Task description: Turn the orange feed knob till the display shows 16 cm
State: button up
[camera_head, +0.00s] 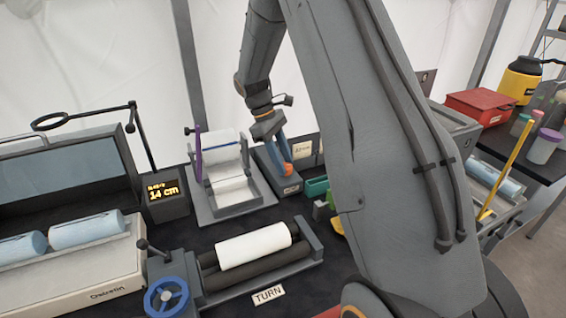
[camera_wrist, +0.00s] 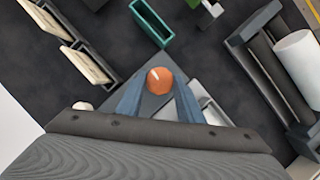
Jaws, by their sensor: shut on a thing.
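The orange feed knob (camera_head: 287,169) sits on a small grey box (camera_head: 291,188) near the middle of the bench. It also shows in the wrist view (camera_wrist: 159,80), with a pale pointer line on its top. My gripper (camera_head: 283,160) reaches down to it, and its two blue-grey fingers are shut on the knob, one on each side in the wrist view (camera_wrist: 158,92). The display (camera_head: 166,196) is a dark box left of the paper feeder and reads 14 cm in yellow.
A feeder with a white roll (camera_head: 222,150) stands left of the knob. A roller unit with a white roll (camera_head: 252,246) and a blue handwheel (camera_head: 166,296) lies in front. A green tray (camera_wrist: 151,22) lies near the knob. My arm hides part of the bench's right.

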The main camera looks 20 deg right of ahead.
jog(key=shift+m+y, duration=0.4)
jog(key=shift+m, duration=0.7)
jog(key=o, duration=1.1)
jog(key=shift+c, duration=0.2)
jog(key=b+v, duration=0.3)
jog(key=v, duration=0.4)
jog(key=shift+w+r, duration=0.3)
jog(key=shift+r, duration=0.05)
